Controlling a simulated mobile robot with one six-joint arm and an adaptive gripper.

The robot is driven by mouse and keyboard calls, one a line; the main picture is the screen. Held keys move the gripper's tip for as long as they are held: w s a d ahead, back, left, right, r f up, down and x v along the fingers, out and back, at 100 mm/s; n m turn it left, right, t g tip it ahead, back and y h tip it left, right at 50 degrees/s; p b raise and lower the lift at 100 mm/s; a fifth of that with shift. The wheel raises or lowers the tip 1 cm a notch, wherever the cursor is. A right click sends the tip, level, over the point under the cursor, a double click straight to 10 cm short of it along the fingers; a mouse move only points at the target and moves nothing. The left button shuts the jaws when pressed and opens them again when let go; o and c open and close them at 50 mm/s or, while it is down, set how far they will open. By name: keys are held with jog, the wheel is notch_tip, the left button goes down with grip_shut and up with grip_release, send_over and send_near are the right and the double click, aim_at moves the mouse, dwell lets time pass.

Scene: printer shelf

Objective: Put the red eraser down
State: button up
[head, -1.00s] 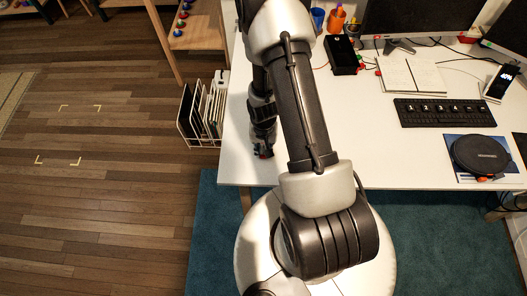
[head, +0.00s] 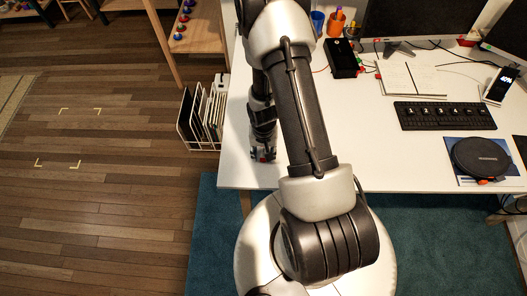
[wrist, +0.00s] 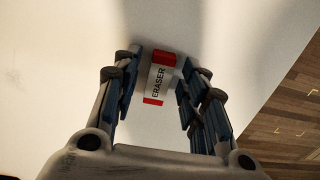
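The red eraser (wrist: 159,80) has red ends and a white middle band reading ERASER. It lies on the white desk (head: 340,165) near its left edge. My gripper (wrist: 160,90) is over it, with one finger on each side. A narrow gap shows between the eraser and each finger, so the gripper looks open around it and not clamped. In the head view my gripper (head: 262,154) is low at the desk's front left, and only small bits of red show there.
A white rack (head: 203,120) with folders stands on the floor left of the desk. A keyboard (head: 445,115), a notebook (head: 410,78), a black box (head: 341,58) and a round black device (head: 481,157) are to the right. The front middle of the desk is clear.

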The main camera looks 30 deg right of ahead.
jog(key=w+a+r+n+t+p, duration=0.15)
jog(key=r+p, duration=0.25)
jog(key=r, duration=1.3)
jog(key=a+r+n+t+p, duration=0.1)
jog(key=a+r+n+p, duration=0.15)
jog(key=r, duration=1.45)
jog(key=s+a+r+n+t, duration=0.1)
jog(key=s+a+r, duration=0.2)
jog(key=s+r, duration=0.4)
jog(key=s+a+r+n+t, duration=0.1)
jog(key=s+a+r, duration=0.2)
jog(key=s+r, duration=0.4)
notch_tip(320, 180, up, 2)
jog(key=shift+s+n+p, duration=0.2)
jog(key=shift+n+p, duration=0.2)
jog(key=shift+p, duration=0.05)
jog(key=shift+a, duration=0.1)
notch_tip(320, 180, down, 6)
jog(key=b, duration=0.6)
